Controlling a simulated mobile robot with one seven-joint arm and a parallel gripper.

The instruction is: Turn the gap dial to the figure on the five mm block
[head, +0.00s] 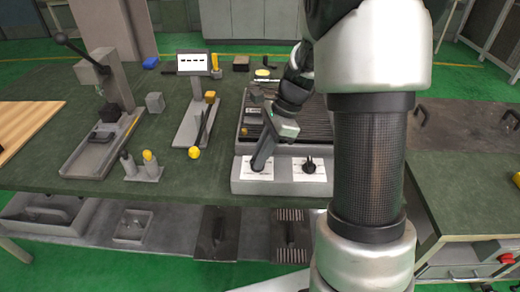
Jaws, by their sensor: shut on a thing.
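A grey unit (242,187) stands at the table's front edge with two white dial plates on its sloping front. The right plate (309,176) carries a black knob (309,166). My gripper (261,164) reaches down to the left plate (246,170) and is shut on the left dial there. The fingers hide that dial, so its pointer cannot be seen. The plate print is too small to read, so I cannot tell which dial is the gap dial. Small dark blocks (257,96) lie on the unit behind my gripper. No figure can be read on any block.
A lever press (110,85) stands at the left, near a grey cube (155,102). A small display (192,63) on a stand and a yellow-ended rod (194,153) are left of the unit. My arm hides the table's right part.

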